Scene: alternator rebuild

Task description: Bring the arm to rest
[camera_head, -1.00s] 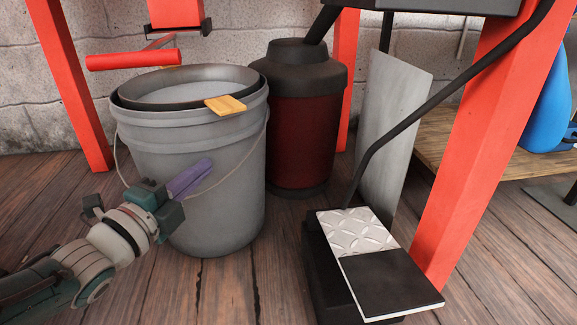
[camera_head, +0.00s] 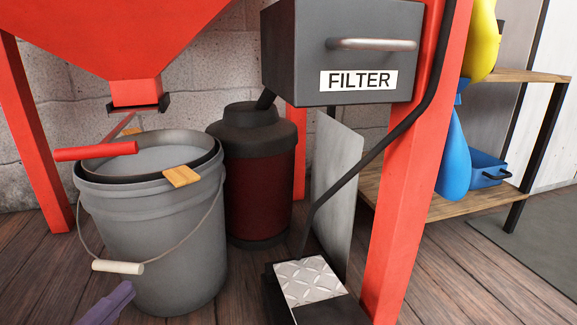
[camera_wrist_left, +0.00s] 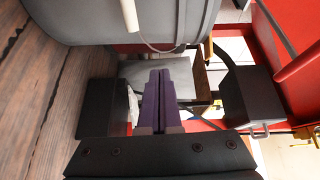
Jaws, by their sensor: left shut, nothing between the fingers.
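My left gripper (camera_head: 108,303) shows only its purple fingers at the bottom left of the head view, in front of the grey bucket (camera_head: 160,240) and below its white handle grip. In the left wrist view the purple fingers (camera_wrist_left: 160,82) lie together, shut and empty. The rest of my left arm is outside the head view. My right gripper is not in view.
A red hopper (camera_head: 120,40) hangs above the bucket. A dark red canister (camera_head: 258,190), a box marked FILTER (camera_head: 345,50), a tread-plate pedal (camera_head: 308,280) and a red post (camera_head: 415,170) stand to the right. A wooden shelf (camera_head: 440,205) is beyond.

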